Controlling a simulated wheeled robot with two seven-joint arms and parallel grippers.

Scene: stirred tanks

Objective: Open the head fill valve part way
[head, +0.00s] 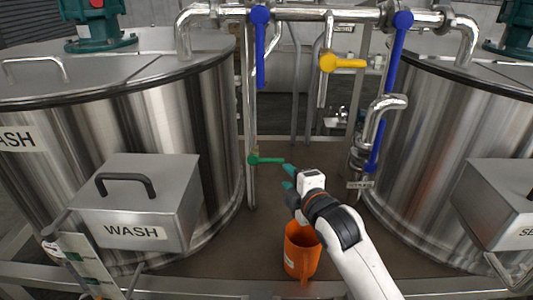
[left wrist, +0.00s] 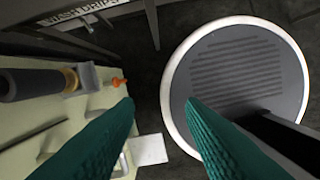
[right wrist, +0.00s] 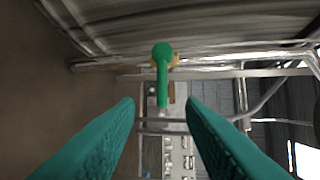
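A valve with a green lever (head: 267,160) sits low on a thin vertical pipe between the two tanks. The lever points right, roughly level. My right gripper (head: 289,178) is open just right of the lever's free end, apparently apart from it. In the right wrist view the green lever (right wrist: 162,80) lies ahead, centred between the open fingertips (right wrist: 160,104). A yellow lever (head: 343,63) points right on the upper pipework. Blue levers (head: 261,50) (head: 397,50) hang down from the top pipe. No label shows which is the head fill valve. My left gripper (left wrist: 159,102) is open and empty.
The wash tank (head: 130,110) stands left and another steel tank (head: 460,130) right. An orange jug (head: 302,252) stands below my right forearm. A box marked WASH (head: 140,205) projects from the left tank. A curved steel spout (head: 385,110) is right of the gripper.

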